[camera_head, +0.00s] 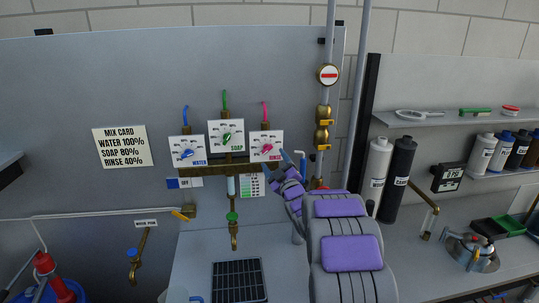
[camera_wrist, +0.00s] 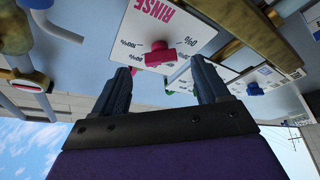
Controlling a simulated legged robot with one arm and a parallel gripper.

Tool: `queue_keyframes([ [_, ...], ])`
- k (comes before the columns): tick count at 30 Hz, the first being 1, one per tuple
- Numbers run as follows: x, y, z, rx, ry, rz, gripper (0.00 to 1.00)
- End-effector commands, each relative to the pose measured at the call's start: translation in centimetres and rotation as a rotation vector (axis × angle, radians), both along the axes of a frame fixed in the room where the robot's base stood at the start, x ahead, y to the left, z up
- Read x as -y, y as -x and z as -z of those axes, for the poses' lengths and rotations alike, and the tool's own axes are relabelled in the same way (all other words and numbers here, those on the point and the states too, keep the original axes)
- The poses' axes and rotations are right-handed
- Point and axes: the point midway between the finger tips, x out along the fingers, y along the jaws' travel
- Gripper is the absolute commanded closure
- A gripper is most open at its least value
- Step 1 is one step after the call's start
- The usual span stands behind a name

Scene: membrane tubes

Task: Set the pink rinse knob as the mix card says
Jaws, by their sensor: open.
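The mix card (camera_head: 122,146) on the wall panel at left reads water 100%, soap 80%, rinse 40%. The pink rinse knob (camera_head: 267,148) sits on the right one of three white dials; its exact setting is too small to read. In the wrist view the rinse knob (camera_wrist: 161,55) shows upside down on its white plate (camera_wrist: 170,25), ahead of my gripper. My gripper (camera_wrist: 165,78) is open, its two dark fingers on either side below the knob, apparently not touching it. In the head view my gripper (camera_head: 287,173) is just right of and below the rinse dial.
The blue water dial (camera_head: 187,151) and green soap dial (camera_head: 226,136) stand close at left. A brass manifold (camera_head: 212,167) runs beneath the dials. A vertical pipe with brass valves (camera_head: 323,115) rises at right. Bottles and a shelf (camera_head: 450,117) are farther right.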

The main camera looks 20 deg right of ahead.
Motion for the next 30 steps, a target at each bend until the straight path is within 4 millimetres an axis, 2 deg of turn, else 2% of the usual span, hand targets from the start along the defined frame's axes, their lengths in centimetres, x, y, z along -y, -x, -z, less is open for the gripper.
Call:
queue_keyframes([
  [6, -0.1, -2.7, -1.0, 0.004, 0.002, -0.002, 0.26],
  [12, -0.1, -4.2, -1.3, -0.001, 0.001, 0.0, 0.26],
  [25, 0.1, -4.7, -1.5, -0.001, -0.001, 0.0, 0.26],
  [30, 0.1, -4.7, -1.5, -0.001, -0.001, 0.0, 0.42],
])
